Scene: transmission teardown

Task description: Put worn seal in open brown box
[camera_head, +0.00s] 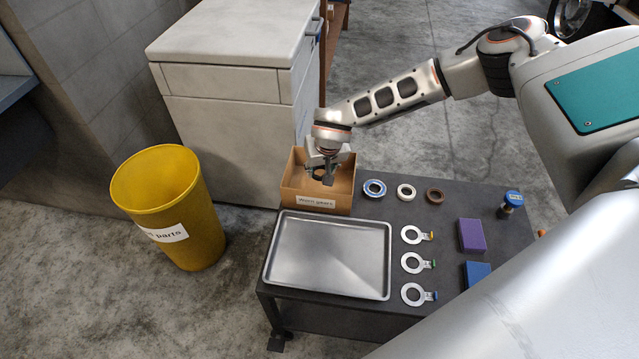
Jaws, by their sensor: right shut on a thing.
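The open brown box (317,203) stands at the back left corner of the dark table, with a white label on its front. My right gripper (328,178) points down over the box opening, its fingertips at about rim level or inside. It is shut on a small dark thing, mostly hidden between the fingers; I cannot tell for sure whether this is the worn seal. My left gripper is not in view.
A silver tray (330,254) lies in front of the box. Several flat tagged rings (413,235), a purple block (472,235), a blue block (477,272) and a blue-topped cylinder (511,203) are to its right. A yellow bin (170,207) and a cabinet (235,120) stand left and behind.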

